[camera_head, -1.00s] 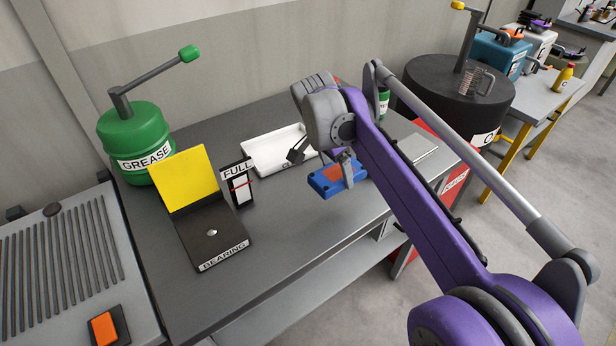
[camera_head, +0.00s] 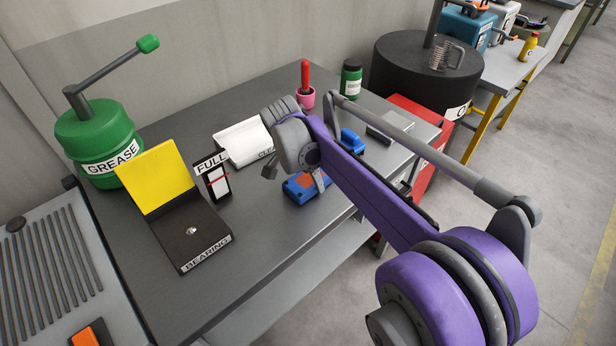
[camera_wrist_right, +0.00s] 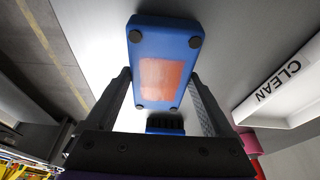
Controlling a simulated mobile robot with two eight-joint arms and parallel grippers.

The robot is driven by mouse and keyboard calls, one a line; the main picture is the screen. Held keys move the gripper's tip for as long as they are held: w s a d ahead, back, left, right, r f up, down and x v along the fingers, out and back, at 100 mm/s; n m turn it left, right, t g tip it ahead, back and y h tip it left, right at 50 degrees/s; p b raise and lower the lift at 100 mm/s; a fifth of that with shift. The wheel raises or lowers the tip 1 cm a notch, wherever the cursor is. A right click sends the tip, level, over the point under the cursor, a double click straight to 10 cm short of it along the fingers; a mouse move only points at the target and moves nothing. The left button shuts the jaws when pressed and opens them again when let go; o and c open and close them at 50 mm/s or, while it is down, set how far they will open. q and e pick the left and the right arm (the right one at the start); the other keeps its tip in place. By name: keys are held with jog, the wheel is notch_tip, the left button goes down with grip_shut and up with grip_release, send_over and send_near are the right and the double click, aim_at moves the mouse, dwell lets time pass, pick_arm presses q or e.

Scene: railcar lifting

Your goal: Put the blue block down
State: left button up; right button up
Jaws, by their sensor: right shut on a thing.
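The blue block (camera_head: 296,192) has an orange patch on one face and is near the front part of the grey workbench, right of the FULL gauge. My right gripper (camera_head: 296,178) reaches over it from the right, shut on it. In the right wrist view the block (camera_wrist_right: 165,65) lies between the two fingers of the gripper (camera_wrist_right: 160,95), with its orange patch and dark round dots toward the camera. I cannot tell whether the block touches the bench. My left gripper is not in view.
A white CLEAN tray (camera_head: 243,143), the FULL gauge (camera_head: 214,182) and a yellow-lidded BEARING box (camera_head: 160,178) stand left of the block. Behind are a pink cup (camera_head: 306,98), a green bottle (camera_head: 351,80) and another blue object (camera_head: 352,141). Bare bench lies in front.

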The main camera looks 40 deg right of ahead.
jog(key=shift+f, duration=0.1)
jog(key=shift+f, duration=0.15)
jog(key=o, duration=1.5)
jog(key=shift+c, duration=0.2)
jog(key=shift+r, duration=0.3)
jog(key=p+v, duration=0.1)
jog(key=v, duration=1.1)
jog(key=shift+f, duration=0.15)
